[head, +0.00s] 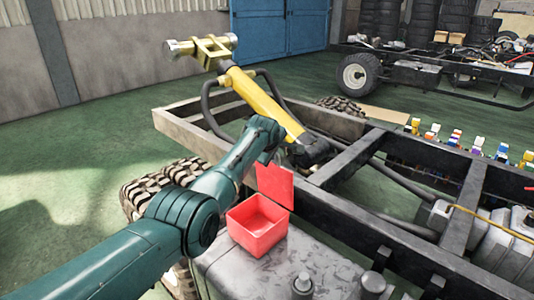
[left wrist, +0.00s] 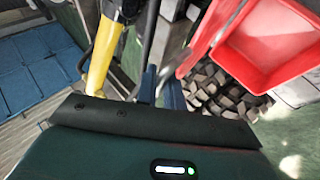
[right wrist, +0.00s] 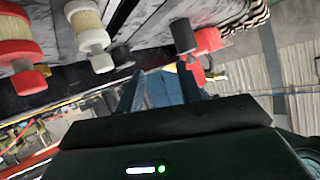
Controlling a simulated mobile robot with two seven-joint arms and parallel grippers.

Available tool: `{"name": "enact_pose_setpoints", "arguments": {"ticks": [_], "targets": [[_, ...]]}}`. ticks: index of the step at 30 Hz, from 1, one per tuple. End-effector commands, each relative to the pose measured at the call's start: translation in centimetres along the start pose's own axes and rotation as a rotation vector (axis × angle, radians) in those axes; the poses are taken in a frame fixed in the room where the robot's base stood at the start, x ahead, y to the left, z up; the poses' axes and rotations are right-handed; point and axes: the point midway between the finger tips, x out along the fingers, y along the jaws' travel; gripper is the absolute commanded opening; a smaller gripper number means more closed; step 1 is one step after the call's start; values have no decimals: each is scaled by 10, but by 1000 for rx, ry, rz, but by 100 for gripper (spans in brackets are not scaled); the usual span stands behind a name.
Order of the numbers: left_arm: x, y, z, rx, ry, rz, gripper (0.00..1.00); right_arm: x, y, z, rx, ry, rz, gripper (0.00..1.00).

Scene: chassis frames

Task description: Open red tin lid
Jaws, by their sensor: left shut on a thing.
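The red tin (head: 257,228) sits on a grey metal tank and looks empty inside. Its red lid (head: 275,186) stands raised, nearly upright, along the tin's back edge. My left gripper (head: 267,160) is at the lid's upper edge and shut on it. The left wrist view shows the lid (left wrist: 206,38) beside the fingers (left wrist: 163,82), with the open tin (left wrist: 268,50) beyond; the contact is partly hidden. My right gripper (right wrist: 160,88) shows only in its wrist view, with its fingers apart and nothing clearly held.
A black chassis frame (head: 345,215) runs behind the tin. The yellow cylinder (head: 262,100) stands close to the left arm. The grey tank (head: 225,268) has upright caps in front. Red and white spools (right wrist: 90,35) are near the right gripper.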

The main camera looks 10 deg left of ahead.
Motion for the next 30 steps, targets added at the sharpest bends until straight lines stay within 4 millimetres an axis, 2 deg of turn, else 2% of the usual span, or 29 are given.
{"name": "enact_pose_setpoints", "arguments": {"ticks": [1, 12, 13, 20, 30], "targets": [[-1, 1, -6, 0, 13, 3, 0, 0, 0, 0, -1, 0, 0, 36], [-1, 2, -6, 1, 14, 3, 0, 0, 1, -1, -3, 1, 0, 36], [-1, 2, -6, 1, 14, 4, 11, 0, 1, -1, -3, 1, 0, 36], [0, 0, -5, 2, 12, 1, 30, 0, 1, -1, -4, 2, 0, 36], [0, -2, -3, 2, 8, -6, 32, -1, 1, -2, -4, 2, 0, 36]]}}
